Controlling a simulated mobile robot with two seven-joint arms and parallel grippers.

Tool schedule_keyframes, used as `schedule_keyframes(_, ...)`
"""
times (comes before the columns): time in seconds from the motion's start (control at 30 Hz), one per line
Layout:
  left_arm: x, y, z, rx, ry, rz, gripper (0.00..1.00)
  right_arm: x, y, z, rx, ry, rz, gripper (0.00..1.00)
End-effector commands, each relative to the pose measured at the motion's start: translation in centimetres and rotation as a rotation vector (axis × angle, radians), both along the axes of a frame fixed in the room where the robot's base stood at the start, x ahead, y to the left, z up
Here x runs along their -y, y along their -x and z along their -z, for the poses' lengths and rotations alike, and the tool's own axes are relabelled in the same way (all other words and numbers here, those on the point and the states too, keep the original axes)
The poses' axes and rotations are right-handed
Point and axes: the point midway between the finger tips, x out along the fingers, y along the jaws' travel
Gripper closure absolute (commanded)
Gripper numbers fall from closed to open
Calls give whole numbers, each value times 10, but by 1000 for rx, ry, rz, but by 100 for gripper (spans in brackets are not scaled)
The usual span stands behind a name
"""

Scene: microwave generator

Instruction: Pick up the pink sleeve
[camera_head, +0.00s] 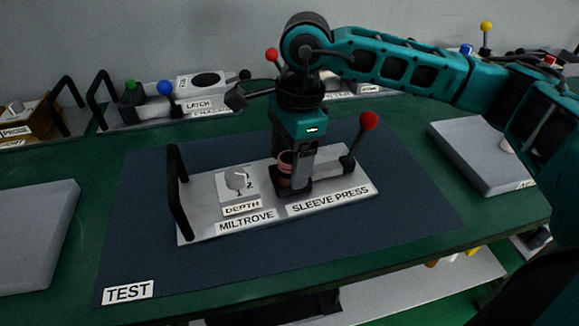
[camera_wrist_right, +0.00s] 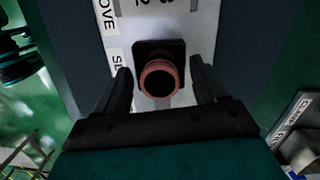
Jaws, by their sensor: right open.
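The pink sleeve (camera_head: 284,168) is a short ribbed ring on the black square base of the sleeve press (camera_head: 328,198), in the middle of the dark mat. In the right wrist view the pink sleeve (camera_wrist_right: 159,78) shows from above, with a dark hole. My right gripper (camera_wrist_right: 162,92) is open, one finger on each side of the sleeve with gaps between; I cannot tell if they are at its height. In the head view my right gripper (camera_head: 290,180) hangs over the press and partly hides the sleeve. My left gripper is not in view.
The press has a red-knobbed lever (camera_head: 368,122) close right of my gripper, a black handle (camera_head: 177,190) at left and a depth dial (camera_head: 237,180). Grey pads (camera_head: 480,150) lie to either side. Other fixtures (camera_head: 165,105) line the back. The front mat (camera_head: 300,255) is clear.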

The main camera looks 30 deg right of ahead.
Motion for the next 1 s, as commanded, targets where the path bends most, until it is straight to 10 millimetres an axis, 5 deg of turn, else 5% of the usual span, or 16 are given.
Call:
schedule_keyframes(0.07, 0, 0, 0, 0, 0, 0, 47, 0, 0, 0, 0, 0, 0, 29)
schedule_keyframes(0.77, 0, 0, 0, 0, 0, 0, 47, 0, 0, -1, 0, -1, 0, 96)
schedule_keyframes(1.0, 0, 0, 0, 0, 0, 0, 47, 0, 0, -3, 1, -2, 0, 96)
